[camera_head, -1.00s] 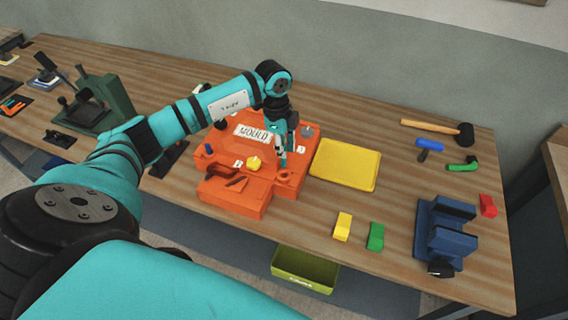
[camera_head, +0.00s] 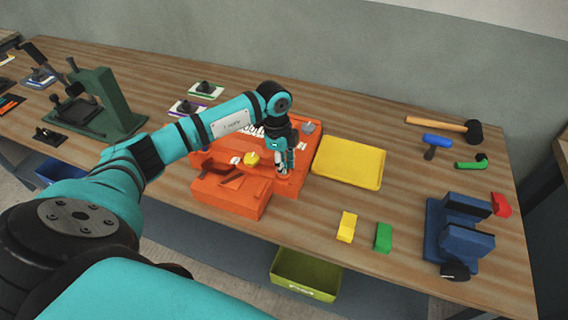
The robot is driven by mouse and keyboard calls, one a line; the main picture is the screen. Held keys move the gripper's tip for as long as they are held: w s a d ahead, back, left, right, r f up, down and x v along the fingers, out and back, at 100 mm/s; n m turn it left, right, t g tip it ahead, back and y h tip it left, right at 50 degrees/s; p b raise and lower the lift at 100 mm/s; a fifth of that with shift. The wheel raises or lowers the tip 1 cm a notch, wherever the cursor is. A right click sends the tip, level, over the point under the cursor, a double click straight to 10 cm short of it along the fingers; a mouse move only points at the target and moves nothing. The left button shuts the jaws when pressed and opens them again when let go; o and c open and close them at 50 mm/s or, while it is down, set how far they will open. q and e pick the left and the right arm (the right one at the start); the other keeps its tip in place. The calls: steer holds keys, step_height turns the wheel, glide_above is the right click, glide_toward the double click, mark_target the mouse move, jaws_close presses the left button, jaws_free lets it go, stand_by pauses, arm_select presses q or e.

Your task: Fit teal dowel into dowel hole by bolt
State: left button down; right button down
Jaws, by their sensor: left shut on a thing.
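The orange mould (camera_head: 226,191) lies on the bench, with part of its top hidden behind my left arm. A yellow knob-like piece (camera_head: 251,158) and a grey knob (camera_head: 308,127) stand on it. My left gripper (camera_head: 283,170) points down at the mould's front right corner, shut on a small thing. That thing is mostly hidden between the fingers, and I cannot make out its colour clearly. The dowel hole under the fingertips is covered, so I cannot tell whether the held piece is in it or above it. My right gripper is out of view.
A yellow tray (camera_head: 348,162) lies close right of the mould. Yellow (camera_head: 347,227) and green (camera_head: 383,237) blocks, a blue vise (camera_head: 458,234) and a mallet (camera_head: 443,124) are further right. A dark green press (camera_head: 108,103) stands at left. Bench between tray and vise is mostly clear.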

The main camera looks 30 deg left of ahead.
arm_select(q)
steer(key=c, duration=1.3)
jaws_free()
steer(key=shift+r, duration=0.4)
steer(key=r+b, duration=0.1)
steer(key=r, duration=0.2)
steer(key=a+r+b, duration=0.1)
steer(key=r, duration=0.3)
steer(key=r+b, duration=0.1)
steer(key=r, duration=0.3)
steer(key=shift+s+a+r, duration=0.2)
